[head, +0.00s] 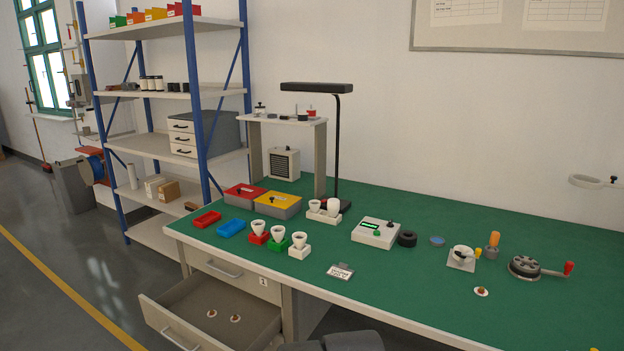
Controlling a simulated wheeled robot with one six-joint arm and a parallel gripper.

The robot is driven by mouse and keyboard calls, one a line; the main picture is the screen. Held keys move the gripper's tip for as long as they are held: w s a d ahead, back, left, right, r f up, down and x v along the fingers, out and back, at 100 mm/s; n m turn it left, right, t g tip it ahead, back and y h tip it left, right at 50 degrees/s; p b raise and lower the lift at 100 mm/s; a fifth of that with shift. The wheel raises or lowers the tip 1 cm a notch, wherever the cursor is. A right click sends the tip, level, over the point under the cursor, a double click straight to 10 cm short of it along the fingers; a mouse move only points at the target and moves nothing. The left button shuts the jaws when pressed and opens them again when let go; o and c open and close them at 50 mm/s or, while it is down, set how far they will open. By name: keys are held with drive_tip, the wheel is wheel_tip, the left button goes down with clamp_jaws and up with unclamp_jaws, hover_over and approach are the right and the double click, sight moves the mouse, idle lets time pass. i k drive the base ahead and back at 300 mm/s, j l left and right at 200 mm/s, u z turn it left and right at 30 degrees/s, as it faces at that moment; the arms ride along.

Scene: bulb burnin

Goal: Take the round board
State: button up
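A small round white board (481,291) with a brown part at its middle lies flat on the green bench top, near the front edge at right. Two similar small round pieces, one on the left (211,313) and one on the right (235,318), lie in the open drawer (190,300) below the bench's left end. They are too small to tell in detail. My gripper is not in view, so whether it is open or shut does not show.
Left of the board, a label card (341,271) lies on the bench. Behind it stand a white fixture (461,258) and a dark round device with a red-handled crank (525,267). Bulbs in coloured holders (278,240) stand at left. The open drawer juts out in front.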

sight(481, 291)
drive_tip(key=k+j+z, duration=0.1)
drive_tip(key=j, duration=0.25)
drive_tip(key=i+l+z, duration=0.5)
drive_tip(key=i+z, duration=0.15)
drive_tip(key=i, duration=0.2)
drive_tip(key=i+l+z, duration=0.1)
drive_tip(key=i+z, duration=0.2)
drive_tip(key=i, duration=0.2)
